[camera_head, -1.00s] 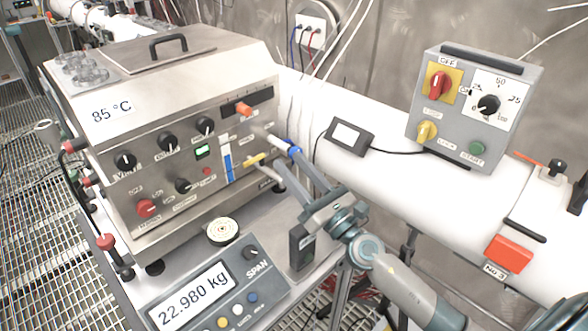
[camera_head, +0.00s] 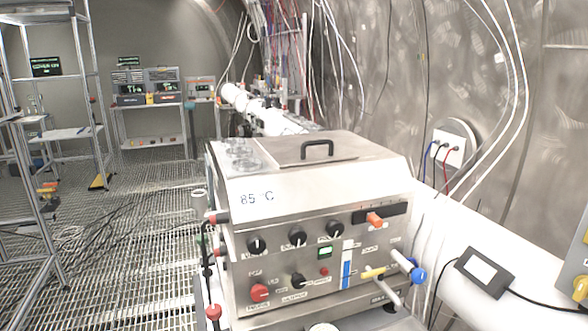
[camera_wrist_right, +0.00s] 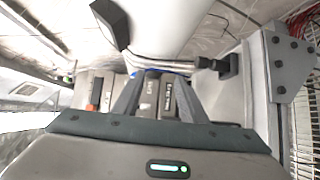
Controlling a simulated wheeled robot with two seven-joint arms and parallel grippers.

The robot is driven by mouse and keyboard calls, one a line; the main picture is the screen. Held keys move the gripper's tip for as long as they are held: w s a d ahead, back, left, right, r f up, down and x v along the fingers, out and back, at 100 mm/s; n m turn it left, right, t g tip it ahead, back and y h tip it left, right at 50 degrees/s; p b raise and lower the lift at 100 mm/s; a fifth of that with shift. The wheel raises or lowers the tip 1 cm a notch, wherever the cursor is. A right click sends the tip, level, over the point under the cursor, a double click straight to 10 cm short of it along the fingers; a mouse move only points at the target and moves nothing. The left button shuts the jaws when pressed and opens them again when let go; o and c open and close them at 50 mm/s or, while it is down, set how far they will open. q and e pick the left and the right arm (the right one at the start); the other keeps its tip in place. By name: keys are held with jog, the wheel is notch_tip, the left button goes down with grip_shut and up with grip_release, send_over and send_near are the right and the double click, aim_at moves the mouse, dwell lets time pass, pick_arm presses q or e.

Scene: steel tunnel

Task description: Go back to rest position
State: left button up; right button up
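No gripper shows in the head view. My right gripper (camera_wrist_right: 158,78) shows in the right wrist view, with its two dark fingers spread and a gap between them. I see no object held; labelled equipment shows behind the gap. My left gripper is not in view. The steel water bath (camera_head: 240,190) marked 85 °C stands low in the middle of the head view. Its lid with a black handle is on top. On its front are several knobs, an orange lever (camera_head: 375,219), a yellow lever (camera_head: 373,272) and a white handle with a blue knob (camera_head: 418,276).
A white pipe (camera_head: 520,250) carrying a small display box (camera_head: 484,271) runs at the right. A wall socket (camera_head: 449,149) with cables is behind. Metal shelving (camera_head: 84,110) stands at the left. The grated floor (camera_head: 140,215) between has open room and some cables.

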jog(key=s+a+f+m+g+y, duration=0.1)
jog(key=s+a+f+m+g, duration=0.2)
jog(key=s+f+m+g, duration=0.7)
jog(key=s+a+f+m+g+y, duration=0.15)
jog(key=s+a+f, duration=0.3)
jog(key=s, duration=0.45)
jog(key=s+a+f+m+g+y, duration=0.1)
jog(key=s+a+f+g+y, duration=0.15)
jog(key=s+a+f, duration=0.4)
notch_tip(320, 180, down, 26)
jog(key=s+d, duration=0.2)
jog(key=s+d+f+g, duration=0.1)
jog(key=s+d+f, duration=0.2)
jog(key=s+f, duration=1.5)
jog(key=shift+s+d+f, duration=0.15)
jog(key=shift+s+d, duration=0.05)
jog(key=shift+s, duration=0.05)
dwell(2.1)
